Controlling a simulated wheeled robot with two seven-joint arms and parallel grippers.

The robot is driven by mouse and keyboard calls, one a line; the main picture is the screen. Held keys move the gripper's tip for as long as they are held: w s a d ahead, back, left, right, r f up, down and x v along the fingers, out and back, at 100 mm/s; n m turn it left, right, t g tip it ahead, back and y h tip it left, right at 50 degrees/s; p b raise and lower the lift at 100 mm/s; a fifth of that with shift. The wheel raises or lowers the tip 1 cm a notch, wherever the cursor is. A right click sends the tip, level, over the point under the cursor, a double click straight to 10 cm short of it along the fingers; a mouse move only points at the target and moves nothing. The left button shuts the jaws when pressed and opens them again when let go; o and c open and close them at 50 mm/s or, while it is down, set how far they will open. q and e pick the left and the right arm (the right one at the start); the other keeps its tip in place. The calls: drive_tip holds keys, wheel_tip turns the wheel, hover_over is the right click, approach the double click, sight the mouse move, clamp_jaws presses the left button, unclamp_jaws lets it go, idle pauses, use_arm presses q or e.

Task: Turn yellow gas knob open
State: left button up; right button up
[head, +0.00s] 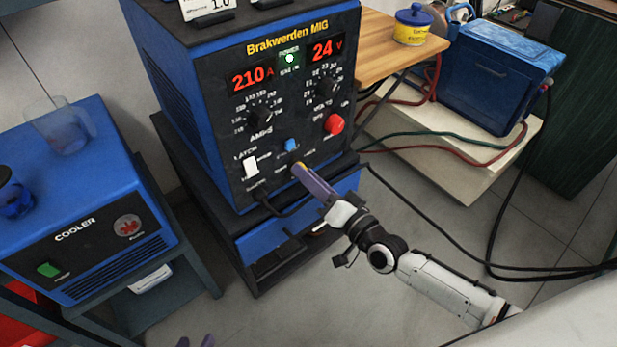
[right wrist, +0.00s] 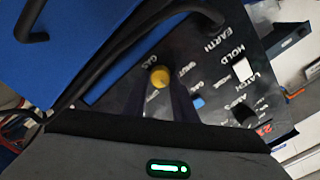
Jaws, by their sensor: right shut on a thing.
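The yellow gas knob (head: 297,167) is low on the front panel of the blue and black Brakwerden MIG welder (head: 250,110). My right gripper (head: 302,172) reaches it from the lower right and is shut on it, with its purple fingers covering much of the knob in the head view. In the right wrist view the yellow knob (right wrist: 160,77) shows at the fingertips, beside the printed word GAS. The knob's exact turn angle cannot be told.
A blue cooler (head: 80,200) stands at the left with a clear cup (head: 58,130) on top. A red button (head: 334,124), a blue button (head: 291,145) and a white switch (head: 250,167) sit near the knob. Black cables run across the floor at the right.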

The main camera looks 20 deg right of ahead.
use_arm(q)
drive_tip(key=shift+w+d+f+m+g+h+b, duration=0.3)
drive_tip(key=shift+w+d+f+b, duration=0.2)
drive_tip(key=shift+d+f+b, duration=0.4)
use_arm(e)
drive_tip(key=m, duration=0.7)
drive_tip(key=shift+f+m, duration=0.1)
drive_tip(key=shift+m, duration=0.3)
use_arm(q)
drive_tip(key=shift+w+a+r, duration=0.1)
drive_tip(key=shift+a+r, duration=0.1)
drive_tip(key=shift+r, duration=0.05)
drive_tip(key=shift+w+r, duration=0.2)
use_arm(e)
drive_tip(key=o, duration=1)
use_arm(q)
drive_tip(key=shift+s+f, duration=0.2)
drive_tip(key=shift+f, duration=0.1)
